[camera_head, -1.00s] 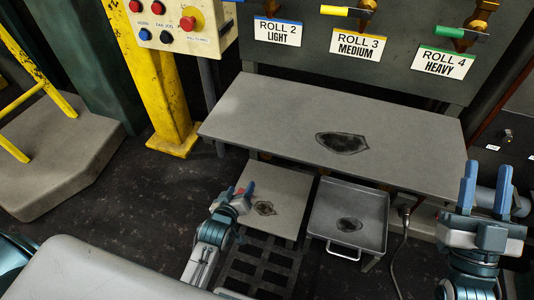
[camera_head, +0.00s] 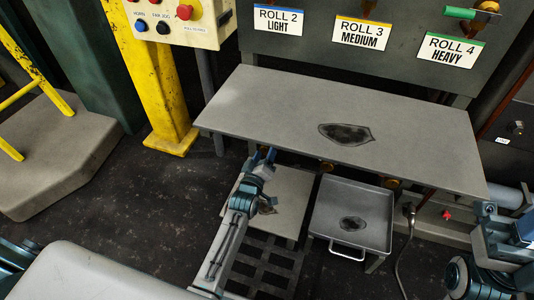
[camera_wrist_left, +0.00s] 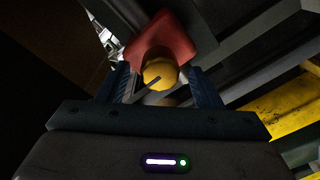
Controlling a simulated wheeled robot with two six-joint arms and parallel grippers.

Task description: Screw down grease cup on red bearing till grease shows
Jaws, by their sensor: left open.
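In the left wrist view, a red bearing housing (camera_wrist_left: 167,38) carries a round brass-yellow grease cup (camera_wrist_left: 160,73) with a dark slot or thin bar across it. My left gripper (camera_wrist_left: 162,88) is open, with one blue finger on each side of the cup; I cannot tell if either touches it. In the head view, my left gripper (camera_head: 262,158) reaches to the front edge of the grey shelf (camera_head: 250,105). The red bearing is hidden there. My right gripper is partly in view at the right edge, its jaw state unclear. No grease is discernible at the cup.
Below the shelf are a flat plate (camera_head: 292,190) and a handled tray (camera_head: 375,205), with dark stains. Brass fittings (camera_head: 326,166) show under the shelf edge. A small red part (camera_head: 446,215) and a hanging cable (camera_head: 407,240) are at right. A yellow post (camera_head: 165,95) stands left.

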